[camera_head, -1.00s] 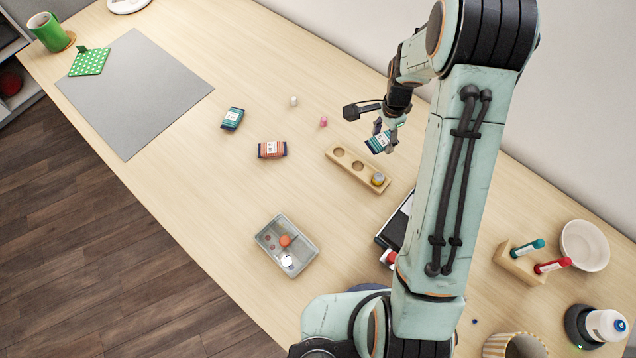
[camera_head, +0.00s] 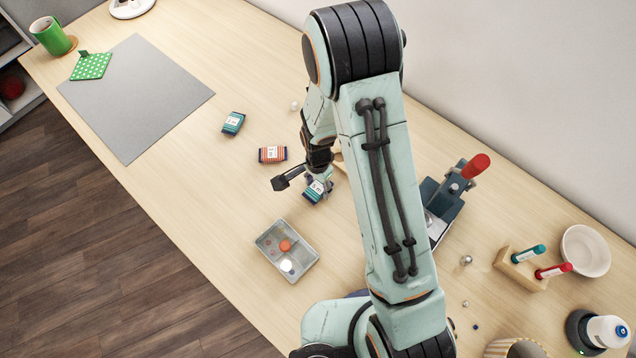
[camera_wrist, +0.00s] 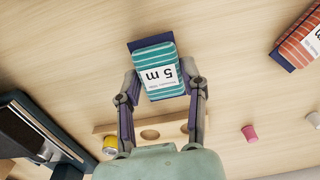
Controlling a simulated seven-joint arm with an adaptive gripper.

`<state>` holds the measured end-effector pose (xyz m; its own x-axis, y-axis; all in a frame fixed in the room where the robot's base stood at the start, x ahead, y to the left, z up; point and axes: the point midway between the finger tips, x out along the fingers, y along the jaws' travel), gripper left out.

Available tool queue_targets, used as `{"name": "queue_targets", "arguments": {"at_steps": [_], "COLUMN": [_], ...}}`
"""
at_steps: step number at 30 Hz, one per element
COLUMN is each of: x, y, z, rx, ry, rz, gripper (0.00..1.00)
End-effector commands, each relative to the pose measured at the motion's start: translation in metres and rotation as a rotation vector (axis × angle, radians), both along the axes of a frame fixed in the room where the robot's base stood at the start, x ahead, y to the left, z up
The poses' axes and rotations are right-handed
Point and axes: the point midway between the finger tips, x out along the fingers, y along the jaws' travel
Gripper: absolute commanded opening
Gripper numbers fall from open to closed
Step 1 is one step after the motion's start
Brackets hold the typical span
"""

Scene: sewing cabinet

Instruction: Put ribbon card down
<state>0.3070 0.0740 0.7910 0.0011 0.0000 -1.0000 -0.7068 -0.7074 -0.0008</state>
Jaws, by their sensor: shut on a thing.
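My gripper (camera_head: 320,184) is shut on a teal striped ribbon card (camera_head: 314,191), gripping it by its two sides. In the wrist view the card (camera_wrist: 156,72) lies between the fingers (camera_wrist: 160,88), and its white label reads "5 m". In the head view it is over the wooden tabletop, right of the orange ribbon card (camera_head: 272,154) and above the grey tray. Whether it touches the table I cannot tell. Another teal ribbon card (camera_head: 233,122) lies farther left. The orange card also shows at the wrist view's right edge (camera_wrist: 300,40).
A grey tray (camera_head: 268,249) with small items is just below the held card. A wooden block with holes (camera_wrist: 165,127) and a pink spool (camera_wrist: 249,133) lie near my gripper. A press with a red handle (camera_head: 475,166) stands right.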

Motion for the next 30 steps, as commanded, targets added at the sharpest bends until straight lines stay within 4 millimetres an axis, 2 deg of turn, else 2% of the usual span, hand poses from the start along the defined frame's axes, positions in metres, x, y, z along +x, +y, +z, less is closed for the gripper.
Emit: {"name": "queue_targets", "arguments": {"at_steps": [11,12,14,24,26,30], "x": [0.000,0.000,0.000,0.000,0.001,0.001], "y": [0.000,0.000,0.000,0.000,0.000,0.000], "z": [-0.005,-0.004,-0.004,-0.002,0.003,0.028], "rx": [0.000,0.000,0.000,0.000,0.001,0.002], "ry": [0.000,0.000,0.000,-0.001,-0.002,-0.006], "rz": [-0.001,-0.001,-0.001,-0.001,-0.001,-0.001], "gripper": [0.21,0.51,0.68,0.68,0.68,0.68]}}
